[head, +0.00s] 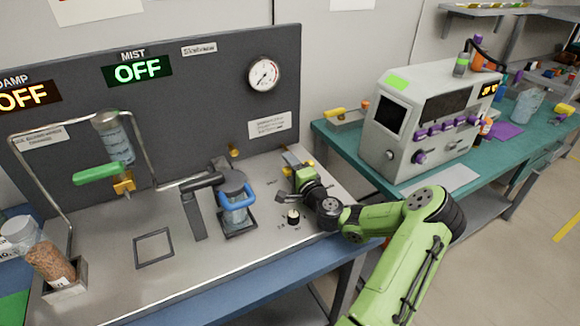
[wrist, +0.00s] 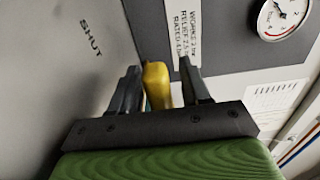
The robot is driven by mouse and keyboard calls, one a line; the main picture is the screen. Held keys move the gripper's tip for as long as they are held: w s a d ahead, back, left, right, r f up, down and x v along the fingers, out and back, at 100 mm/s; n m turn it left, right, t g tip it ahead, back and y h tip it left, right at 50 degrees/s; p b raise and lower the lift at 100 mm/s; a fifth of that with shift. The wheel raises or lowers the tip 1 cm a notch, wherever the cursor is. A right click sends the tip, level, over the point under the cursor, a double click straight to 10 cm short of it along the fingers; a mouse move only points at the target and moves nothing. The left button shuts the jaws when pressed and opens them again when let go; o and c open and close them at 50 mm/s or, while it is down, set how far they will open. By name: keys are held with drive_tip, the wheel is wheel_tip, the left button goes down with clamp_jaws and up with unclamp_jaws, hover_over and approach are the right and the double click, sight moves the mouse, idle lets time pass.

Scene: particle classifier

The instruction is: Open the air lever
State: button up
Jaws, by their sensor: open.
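A yellow lever handle (wrist: 158,85) stands between the two dark fingers of my gripper (wrist: 158,82) in the wrist view. The fingers are open, with a gap visible on the right side of the handle; the left finger is very near it, and I cannot tell whether it touches. A "SHUT" mark (wrist: 90,38) is on the grey surface to the left. In the head view my gripper (head: 292,164) is low over the right end of the steel bench top. It largely hides the lever's base there, with small yellow parts showing around it.
A pressure gauge (head: 264,75) hangs on the dark back panel (head: 215,85). A small knob (head: 293,216) sits just in front of my gripper. A grey instrument (head: 425,115) stands on the teal table to the right.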

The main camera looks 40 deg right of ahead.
clamp_jaws()
